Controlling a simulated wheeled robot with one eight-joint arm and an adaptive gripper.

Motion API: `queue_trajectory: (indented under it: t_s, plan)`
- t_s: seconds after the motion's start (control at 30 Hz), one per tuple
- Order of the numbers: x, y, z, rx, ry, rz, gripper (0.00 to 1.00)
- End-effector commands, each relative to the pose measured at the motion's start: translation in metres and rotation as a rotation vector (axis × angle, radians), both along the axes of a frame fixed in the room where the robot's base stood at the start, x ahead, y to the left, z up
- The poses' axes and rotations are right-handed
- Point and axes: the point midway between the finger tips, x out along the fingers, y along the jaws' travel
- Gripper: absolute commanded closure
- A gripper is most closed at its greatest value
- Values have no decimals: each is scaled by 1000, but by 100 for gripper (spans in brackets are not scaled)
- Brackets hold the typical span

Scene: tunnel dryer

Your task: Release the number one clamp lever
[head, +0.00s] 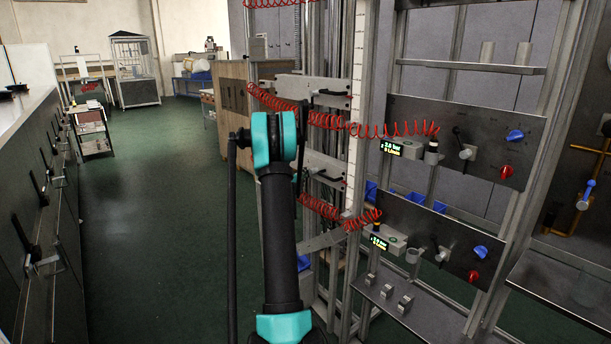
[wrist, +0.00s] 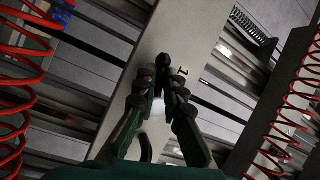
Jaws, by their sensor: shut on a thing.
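In the wrist view my gripper (wrist: 158,88) is closed around a black lever (wrist: 165,61), whose dark end shows just beyond the fingertips. The lever is at a pale metal plate (wrist: 190,30) marked with a black "1" (wrist: 182,72) just right of the fingers. The fingers hide most of the lever, so its exact angle is hard to tell. In the head view my arm hides the gripper and the held lever. Two metal plates with black handles show right of my arm there, an upper one (head: 312,87) and a lower one (head: 325,166).
Red coiled hoses hang near my arm in the head view (head: 325,119) and on both sides in the wrist view (wrist: 20,75). Upright metal posts (head: 358,110) and two valve panels (head: 470,140) stand to the right. The green floor (head: 150,210) at left is clear.

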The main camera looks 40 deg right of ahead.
Motion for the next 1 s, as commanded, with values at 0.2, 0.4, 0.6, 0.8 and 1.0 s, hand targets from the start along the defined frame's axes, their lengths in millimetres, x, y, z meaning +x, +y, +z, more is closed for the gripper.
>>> queue_trajectory:
  t_s: [0.2, 0.4, 0.6, 0.8, 1.0]
  plan:
    - [3, 2, 4, 12, -158, 4, 100]
    - [4, 2, 7, 21, -258, 5, 100]
    - [4, 2, 8, 23, -277, 6, 100]
    - [4, 2, 8, 22, -275, 7, 89]
    - [4, 2, 8, 22, -275, 5, 70]
